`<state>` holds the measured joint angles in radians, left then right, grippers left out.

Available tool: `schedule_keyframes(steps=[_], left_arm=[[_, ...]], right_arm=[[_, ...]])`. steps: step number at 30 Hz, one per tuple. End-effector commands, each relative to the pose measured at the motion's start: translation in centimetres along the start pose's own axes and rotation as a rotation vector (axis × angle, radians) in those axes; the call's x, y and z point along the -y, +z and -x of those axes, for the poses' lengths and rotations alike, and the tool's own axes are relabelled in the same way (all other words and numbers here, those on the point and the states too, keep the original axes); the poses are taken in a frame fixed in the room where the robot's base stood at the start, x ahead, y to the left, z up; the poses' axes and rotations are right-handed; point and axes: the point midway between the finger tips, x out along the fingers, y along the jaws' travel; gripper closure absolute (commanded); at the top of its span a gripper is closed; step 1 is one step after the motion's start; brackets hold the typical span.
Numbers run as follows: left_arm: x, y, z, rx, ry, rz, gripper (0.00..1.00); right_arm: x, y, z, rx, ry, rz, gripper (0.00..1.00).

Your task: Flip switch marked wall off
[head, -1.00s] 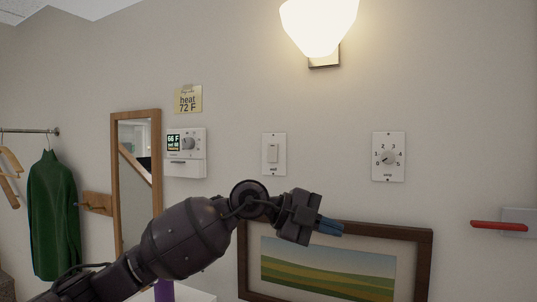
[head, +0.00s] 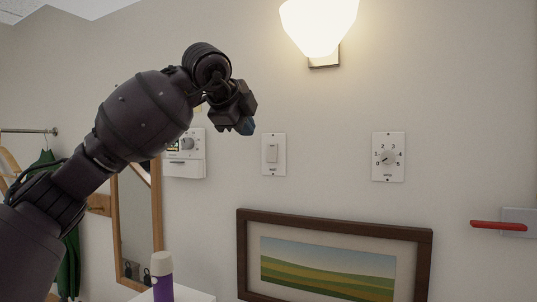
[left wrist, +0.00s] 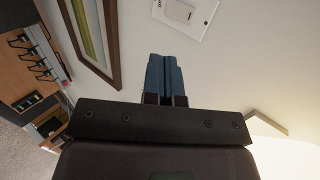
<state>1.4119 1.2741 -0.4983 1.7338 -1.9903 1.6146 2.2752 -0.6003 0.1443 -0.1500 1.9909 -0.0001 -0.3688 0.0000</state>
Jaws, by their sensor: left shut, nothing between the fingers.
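The wall switch (head: 273,154) is a white plate with a rocker in its middle and a small label below it. It is fixed to the wall in the middle of the head view. In the left wrist view the same plate (left wrist: 186,14) shows at the top edge, partly cut off, beyond the fingertips. My left gripper (head: 247,126) is shut and empty, with its blue fingertips together, up and left of the switch and apart from it. The fingers also show in the left wrist view (left wrist: 165,75). My right gripper is not in view.
A dial plate (head: 388,157) is to the right of the switch, and a thermostat (head: 190,165) to the left. A lit wall lamp (head: 320,30) is above, a framed picture (head: 425,262) below. A red lever (head: 498,225) is at far right. A purple bottle (head: 162,275) stands lower left.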

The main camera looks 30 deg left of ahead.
Motion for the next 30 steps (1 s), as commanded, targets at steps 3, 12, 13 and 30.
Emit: schedule_keyframes(steps=[3, 12, 13, 30], left_arm=[[0.0, 0.0, 0.0, -0.001, 0.000, -0.001, 1.00], [0.0, -0.1, -1.4, -0.002, 0.002, -0.002, 1.00], [0.0, -0.1, -1.8, -0.002, 0.002, -0.002, 1.00], [0.8, -0.2, -11.1, -0.005, 0.000, -0.002, 1.00]], right_arm=[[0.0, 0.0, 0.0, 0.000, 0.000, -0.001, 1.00], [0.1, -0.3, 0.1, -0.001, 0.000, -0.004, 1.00], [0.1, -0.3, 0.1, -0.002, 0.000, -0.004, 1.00], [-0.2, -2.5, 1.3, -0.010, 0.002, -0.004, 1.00]])
